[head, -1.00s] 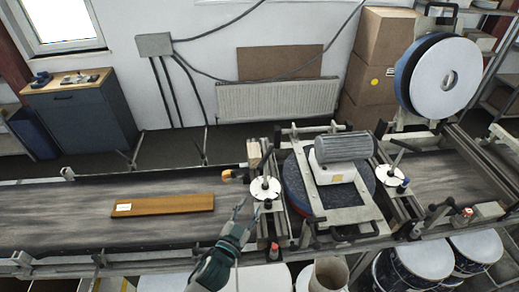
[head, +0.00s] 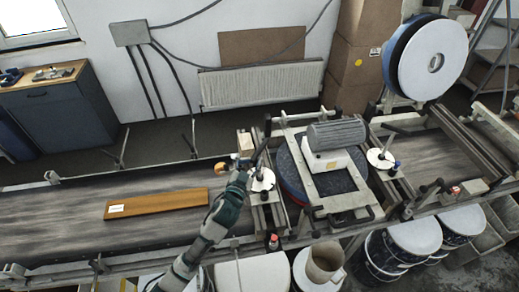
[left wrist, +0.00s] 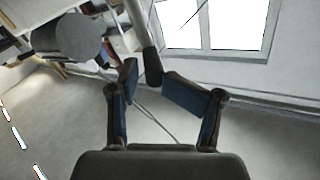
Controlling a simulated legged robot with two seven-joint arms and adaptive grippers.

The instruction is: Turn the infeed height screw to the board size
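The infeed height screw shows in the head view as a white round dial (head: 262,182) with a dark crank handle (head: 262,148) leaning up from it, left of the sanding or lacquering head. My left gripper (head: 247,165) is at the left side of this handle. In the left wrist view my left gripper (left wrist: 155,88) has its two blue-padded fingers apart. A black handle grip (left wrist: 152,66) on a pale rod lies between or just beyond the fingertips; contact cannot be told. A brown board (head: 160,203) with a white label lies on the infeed belt. My right gripper is out of view.
The dark infeed belt (head: 60,215) runs in from the left. A motor (head: 337,133) sits on the machine frame. A second dial (head: 380,158) stands right of it. White-lidded drums (head: 414,236) and a beige pot (head: 325,262) stand in front.

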